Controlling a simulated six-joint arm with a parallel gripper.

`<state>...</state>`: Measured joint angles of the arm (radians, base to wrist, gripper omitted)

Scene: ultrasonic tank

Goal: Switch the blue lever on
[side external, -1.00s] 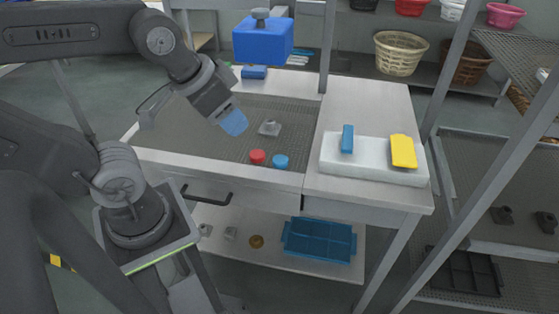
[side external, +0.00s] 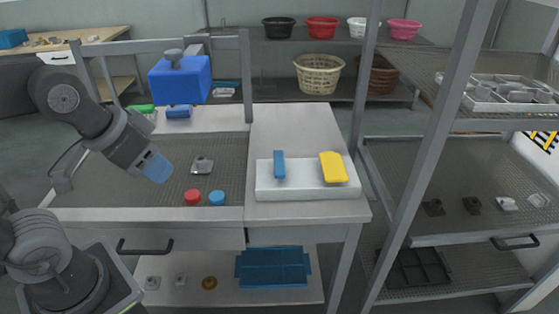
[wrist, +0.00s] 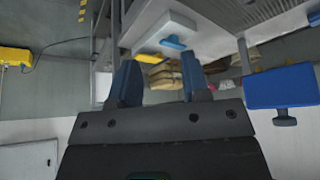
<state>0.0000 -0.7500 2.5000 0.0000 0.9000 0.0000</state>
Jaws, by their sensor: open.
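The blue lever (side external: 279,165) stands up from the left part of a white base (side external: 305,193) on the right side of the worktop. A yellow lever (side external: 333,168) is beside it, to the right, on the same base. In the wrist view the blue lever (wrist: 173,43) and the yellow lever (wrist: 150,58) show beyond my fingers. My gripper (side external: 157,167), with blue fingertips, is over the mesh area, left of the base and well apart from it. In the wrist view its two fingers (wrist: 160,75) are spread with nothing between them.
Red (side external: 193,197) and blue (side external: 217,198) round buttons and a small grey part (side external: 202,166) are right of my gripper. A blue block with a grey knob (side external: 180,80) is behind it. A metal shelf post (side external: 420,140) rises right of the worktop.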

